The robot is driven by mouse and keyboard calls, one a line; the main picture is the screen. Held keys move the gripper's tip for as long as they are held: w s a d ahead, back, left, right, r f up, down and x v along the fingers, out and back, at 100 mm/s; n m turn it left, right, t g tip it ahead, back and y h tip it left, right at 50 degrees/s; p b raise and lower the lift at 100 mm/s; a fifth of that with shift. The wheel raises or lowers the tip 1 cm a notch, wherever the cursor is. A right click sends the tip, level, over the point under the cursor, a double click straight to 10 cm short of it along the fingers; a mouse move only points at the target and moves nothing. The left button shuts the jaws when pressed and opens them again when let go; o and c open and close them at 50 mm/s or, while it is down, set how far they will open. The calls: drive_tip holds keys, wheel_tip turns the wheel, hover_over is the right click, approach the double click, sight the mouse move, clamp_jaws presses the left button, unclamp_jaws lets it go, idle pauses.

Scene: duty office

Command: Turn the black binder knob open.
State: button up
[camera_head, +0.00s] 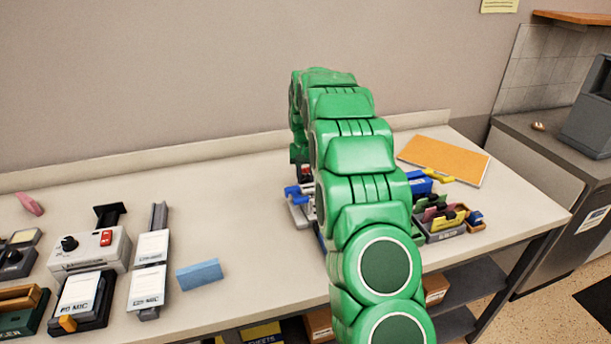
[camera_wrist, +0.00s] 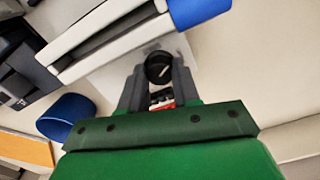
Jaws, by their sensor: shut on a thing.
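The black binder knob (camera_wrist: 159,66) shows in the wrist view as a round black cap with a white pointer mark. My gripper (camera_wrist: 158,75) has its two grey fingers shut on the knob, one at each side. The knob sits on a pale plate of the binding machine (camera_wrist: 110,32), beside long white and dark bars. In the head view the machine (camera_head: 299,204) stands on the table behind my green arm, which hides most of it. The knob and my fingertips are hidden there.
In the head view, an orange board (camera_head: 444,158) and an organiser tray (camera_head: 444,236) lie to the right. A control box (camera_head: 92,253) and a blue block (camera_head: 199,275) lie left. The table's middle is clear.

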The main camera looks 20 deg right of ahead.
sight(306, 178)
drive_tip(key=shift+m, duration=2.2)
drive_tip(key=o, duration=0.8)
drive_tip(key=shift+c, duration=0.2)
drive_tip(key=shift+r, duration=3.95)
